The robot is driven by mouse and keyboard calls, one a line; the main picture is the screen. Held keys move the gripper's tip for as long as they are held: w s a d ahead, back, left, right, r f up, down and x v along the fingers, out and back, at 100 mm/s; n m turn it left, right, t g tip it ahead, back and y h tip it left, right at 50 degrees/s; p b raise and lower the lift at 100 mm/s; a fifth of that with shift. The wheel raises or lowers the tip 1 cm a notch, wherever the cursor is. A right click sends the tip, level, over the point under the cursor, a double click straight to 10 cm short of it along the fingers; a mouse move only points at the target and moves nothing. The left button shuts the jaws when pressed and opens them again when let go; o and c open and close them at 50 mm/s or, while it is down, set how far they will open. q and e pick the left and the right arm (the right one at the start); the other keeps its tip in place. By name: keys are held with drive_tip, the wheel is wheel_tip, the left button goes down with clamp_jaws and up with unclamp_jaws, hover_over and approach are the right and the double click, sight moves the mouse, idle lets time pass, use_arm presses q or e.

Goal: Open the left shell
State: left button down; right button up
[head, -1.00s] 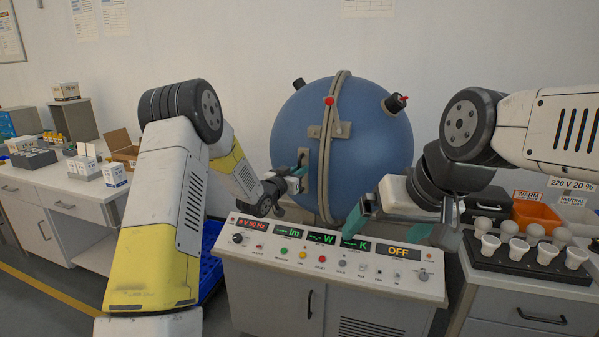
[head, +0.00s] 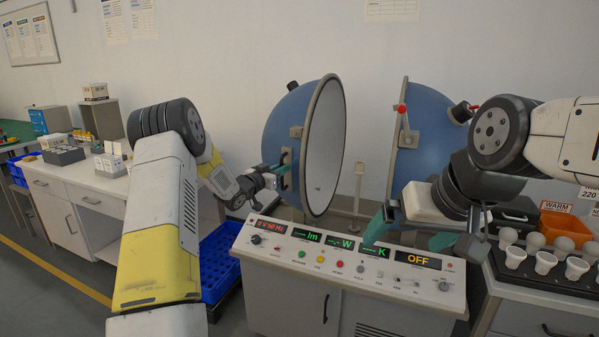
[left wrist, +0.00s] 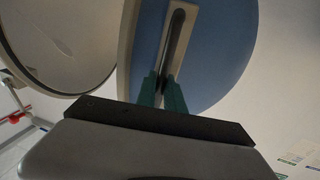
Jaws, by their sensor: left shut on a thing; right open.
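The blue sphere stands split in two behind the control console. The left shell (head: 279,127) is swung out to the left, and its pale inner face (head: 325,145) shows. The right shell (head: 432,135) stands apart with a red-knobbed latch (head: 402,110) on its rim. My left gripper (head: 283,168) is shut on the left shell's handle (head: 288,165); the left wrist view shows the green fingers (left wrist: 171,95) at the dark handle bar (left wrist: 175,40). My right gripper (head: 412,232) is open and empty, in front of the right shell above the console's back edge.
The control console (head: 350,262) has lit displays and reads OFF. A post (head: 357,190) stands between the shells. An orange bin (head: 563,224) and a dark tray of bulbs (head: 540,262) are at the right. A blue crate (head: 219,262) stands on the floor left of the console.

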use_arm(q)
drive_tip(key=shift+w+a, duration=0.25)
drive_tip(key=shift+a, duration=0.45)
drive_tip(key=c, duration=1.5)
unclamp_jaws()
drive_tip(key=shift+d, duration=0.1)
drive_tip(key=shift+o, duration=0.2)
drive_tip(key=v, duration=0.8)
drive_tip(key=shift+r, duration=0.2)
